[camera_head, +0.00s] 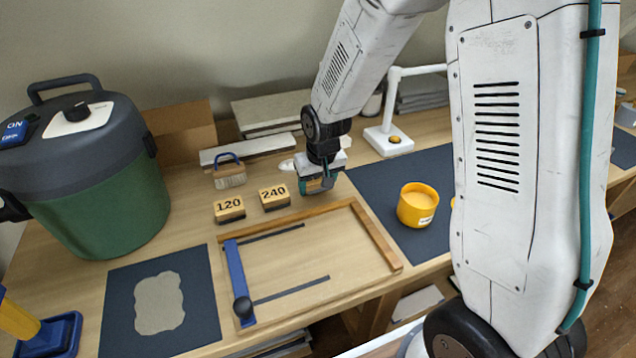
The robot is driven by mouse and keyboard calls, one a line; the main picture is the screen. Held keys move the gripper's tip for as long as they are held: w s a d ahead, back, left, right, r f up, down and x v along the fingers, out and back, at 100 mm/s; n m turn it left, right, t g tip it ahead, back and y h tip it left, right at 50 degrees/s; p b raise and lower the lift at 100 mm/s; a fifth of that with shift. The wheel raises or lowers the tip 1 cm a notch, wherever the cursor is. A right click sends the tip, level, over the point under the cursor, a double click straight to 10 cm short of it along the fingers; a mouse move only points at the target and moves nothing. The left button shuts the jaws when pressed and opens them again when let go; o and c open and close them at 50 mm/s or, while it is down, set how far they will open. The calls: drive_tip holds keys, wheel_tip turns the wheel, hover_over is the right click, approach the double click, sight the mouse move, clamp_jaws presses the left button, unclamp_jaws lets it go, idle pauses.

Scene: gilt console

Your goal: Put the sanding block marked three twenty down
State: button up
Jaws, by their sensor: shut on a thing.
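My gripper (319,184) points down just right of the block marked 240, low over the table. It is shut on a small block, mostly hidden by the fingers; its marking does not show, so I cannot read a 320. I cannot tell whether the held block touches the tabletop. A yellow block marked 120 (229,209) and a yellow block marked 240 (274,197) stand side by side on the wooden table (190,190), left of my gripper.
A wooden frame with a blue bar (239,284) lies in front of the blocks. A yellow cup (418,205) sits on a dark mat at right, near a white lamp (389,140). A green bucket-like machine (95,190) stands at left.

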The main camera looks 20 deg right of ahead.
drive_tip(key=shift+f, duration=0.25)
drive_tip(key=shift+s+f, duration=0.3)
drive_tip(key=shift+f, duration=0.05)
drive_tip(key=o, duration=1.2)
drive_tip(key=shift+s, duration=0.1)
drive_tip(key=shift+o, duration=0.3)
drive_tip(key=shift+w+r, duration=0.2)
drive_tip(key=shift+r, duration=0.2)
drive_tip(key=v, duration=1.2)
drive_tip(key=s+d+r, duration=0.1)
drive_tip(key=s+r, duration=0.2)
drive_tip(key=s, duration=0.5)
drive_tip(key=s+d+r+g, duration=0.1)
drive_tip(key=s+r, duration=0.3)
drive_tip(key=s, duration=0.5)
drive_tip(key=s+d+r, duration=0.1)
drive_tip(key=s+r, duration=0.3)
drive_tip(key=s, duration=0.5)
drive_tip(key=shift+s+d, duration=0.15)
drive_tip(key=shift+s, duration=0.05)
drive_tip(key=shift+r, duration=0.1)
